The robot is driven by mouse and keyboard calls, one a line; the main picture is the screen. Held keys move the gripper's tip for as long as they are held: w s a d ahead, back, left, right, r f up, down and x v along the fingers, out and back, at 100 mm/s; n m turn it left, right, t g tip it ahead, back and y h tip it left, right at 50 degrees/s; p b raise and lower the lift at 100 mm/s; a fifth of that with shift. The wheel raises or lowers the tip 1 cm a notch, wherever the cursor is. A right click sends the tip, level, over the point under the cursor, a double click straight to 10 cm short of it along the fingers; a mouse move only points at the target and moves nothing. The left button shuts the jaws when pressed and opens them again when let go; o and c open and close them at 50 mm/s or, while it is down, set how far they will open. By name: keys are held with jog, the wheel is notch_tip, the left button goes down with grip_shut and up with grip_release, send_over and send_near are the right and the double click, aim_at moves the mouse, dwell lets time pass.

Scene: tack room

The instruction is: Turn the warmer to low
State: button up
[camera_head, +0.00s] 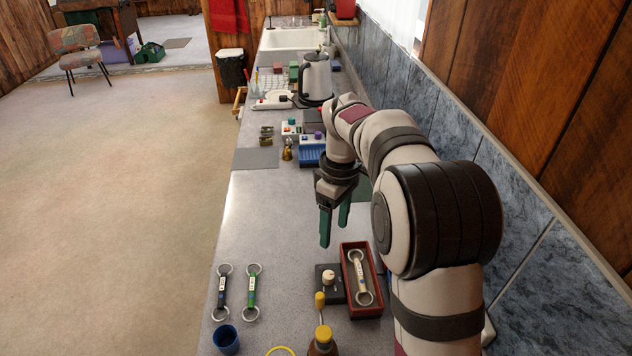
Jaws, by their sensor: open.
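A small black box with a cream knob (328,277) sits on the counter in the front half of the view; it looks like the warmer's control. Its markings are too small to read, so I cannot tell the knob's setting. A dark red tray (374,306) stands right beside it and holds a bit with ring ends (359,275). My gripper (334,230) points down with its green fingers apart. It is empty, above the counter and behind the knob in the picture, and not touching it.
Two ringed bits (222,290) (251,290) lie to the left. A blue cup (226,338), a brown bottle (323,343) and a yellow ring (280,351) are in front. The counter's middle-left is clear.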

aim_at(329, 274)
jog(key=shift+n, duration=0.6)
jog(key=f, duration=0.5)
jog(key=w+f, duration=0.1)
jog(key=f, duration=1.1)
jog(key=shift+w+a, duration=0.15)
jog(key=shift+a, duration=0.05)
jog(key=shift+c, duration=0.3)
grip_shut()
